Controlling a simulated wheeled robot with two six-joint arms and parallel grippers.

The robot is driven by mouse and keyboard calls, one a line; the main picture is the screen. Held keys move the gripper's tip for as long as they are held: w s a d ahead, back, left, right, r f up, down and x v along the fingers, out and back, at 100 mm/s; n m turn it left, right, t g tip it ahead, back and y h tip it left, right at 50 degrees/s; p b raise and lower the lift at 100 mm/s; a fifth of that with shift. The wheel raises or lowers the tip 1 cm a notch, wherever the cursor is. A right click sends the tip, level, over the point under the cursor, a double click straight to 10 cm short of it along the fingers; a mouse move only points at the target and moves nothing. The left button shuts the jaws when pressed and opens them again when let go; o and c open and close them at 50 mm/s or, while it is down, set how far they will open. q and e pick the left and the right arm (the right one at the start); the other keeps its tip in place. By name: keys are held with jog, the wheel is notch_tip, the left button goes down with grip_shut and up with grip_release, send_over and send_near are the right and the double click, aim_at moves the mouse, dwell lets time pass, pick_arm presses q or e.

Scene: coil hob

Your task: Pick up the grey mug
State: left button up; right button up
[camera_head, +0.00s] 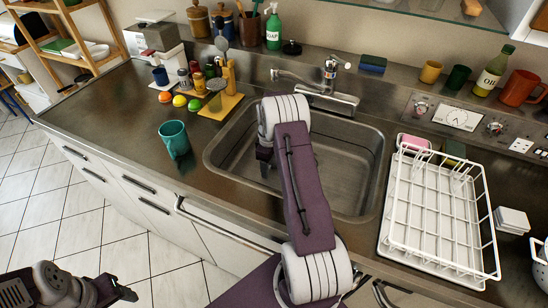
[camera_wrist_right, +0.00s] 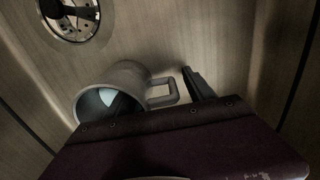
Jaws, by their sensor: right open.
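The grey mug (camera_wrist_right: 122,76) shows in the right wrist view, lying on its side on the sink floor. Its mouth faces down-left and its handle (camera_wrist_right: 172,92) points right. In the head view I cannot make it out; my right arm covers much of the basin. My right gripper (camera_head: 265,160) is open, reaching down into the sink. In the wrist view one dark finger shows just right of the mug's handle; whether it touches is unclear. The other finger is hidden behind my purple link. My left gripper (camera_head: 118,291) is at the lower left, away from the counter, its jaws unclear.
The sink (camera_head: 345,150) has steep walls, a drain (camera_wrist_right: 70,14) and a tap (camera_head: 330,72) behind. A teal mug (camera_head: 174,138) stands left of the sink. A white dish rack (camera_head: 437,225) stands on the right. The counter at the far left is clear.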

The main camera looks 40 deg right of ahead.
grip_shut()
jog(key=shift+r, duration=0.1)
jog(key=shift+r, duration=0.1)
jog(key=shift+r, duration=0.9)
notch_tip(320, 180, up, 2)
jog(key=shift+r, duration=0.1)
jog(key=s+d+r, duration=0.1)
jog(key=s+r, duration=0.5)
jog(key=s, duration=0.5)
jog(key=shift+s+r, duration=0.3)
jog(key=shift+r, duration=0.1)
jog(key=shift+d, duration=0.1)
